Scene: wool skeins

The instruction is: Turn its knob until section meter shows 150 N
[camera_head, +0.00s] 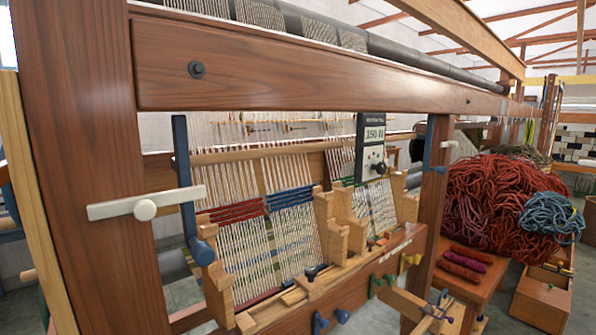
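The section meter (369,150) is a dark upright box mounted on the loom, right of the middle of the head view. Its small pale display (374,134) appears to read 150 N, though the characters are small. Its knob (378,167) is on the lower part of the face; its exact setting is too small to tell. Neither of my grippers shows in the head view, and nothing is seen touching the knob.
The loom's thick left post (85,170) and upper beam (320,75) stand close in front. Wooden blocks (330,225) rise below the meter. A red wool heap (495,205) lies on a table at the right, with an open drawer or crate (540,300) beside it.

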